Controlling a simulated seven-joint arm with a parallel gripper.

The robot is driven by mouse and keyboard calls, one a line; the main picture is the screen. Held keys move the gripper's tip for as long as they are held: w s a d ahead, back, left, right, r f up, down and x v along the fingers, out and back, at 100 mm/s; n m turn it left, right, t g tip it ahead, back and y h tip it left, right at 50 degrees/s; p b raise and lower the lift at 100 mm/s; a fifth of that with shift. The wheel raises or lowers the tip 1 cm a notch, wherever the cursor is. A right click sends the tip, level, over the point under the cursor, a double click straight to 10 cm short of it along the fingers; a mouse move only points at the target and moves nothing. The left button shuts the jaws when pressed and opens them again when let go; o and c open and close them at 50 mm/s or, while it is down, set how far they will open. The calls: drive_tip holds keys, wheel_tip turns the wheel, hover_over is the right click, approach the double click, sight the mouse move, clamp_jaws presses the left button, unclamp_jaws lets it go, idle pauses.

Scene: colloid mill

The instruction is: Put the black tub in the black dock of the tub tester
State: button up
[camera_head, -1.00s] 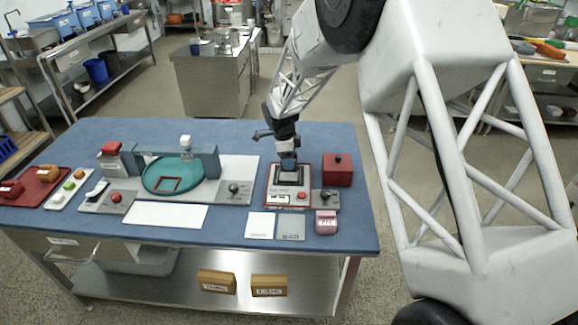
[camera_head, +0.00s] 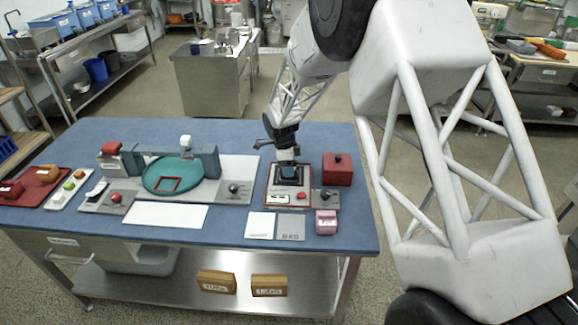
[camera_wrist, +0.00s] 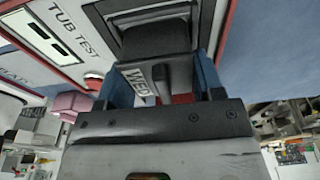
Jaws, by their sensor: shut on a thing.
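My gripper (camera_head: 288,166) is over the tub tester (camera_head: 274,200), a white panel with a red border on the right part of the blue table. In the wrist view, its blue fingers (camera_wrist: 162,86) are shut on the black tub (camera_wrist: 157,42), which carries a small lettered label. The tub is at the black dock (camera_wrist: 126,12), dark against dark. I cannot tell whether it is fully seated. In the head view, the gripper hides most of the tub, and the black dock shows around the fingertips. The tester's display and red button are in front of the dock.
A red box (camera_head: 338,170) stands close to the right of the tester. A pink block (camera_head: 326,222) and two flat cards, one white (camera_head: 260,225) and one grey (camera_head: 291,227), lie in front. A machine with a teal dish (camera_head: 180,176) stands to the left.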

drive_tip(key=shift+f, duration=0.15)
drive_tip(key=o, duration=0.9)
drive_tip(key=shift+o, duration=0.2)
wheel_tip(320, 180, up, 12)
drive_tip(key=a, duration=0.1)
drive_tip(key=shift+a, duration=0.4)
idle(0.4)
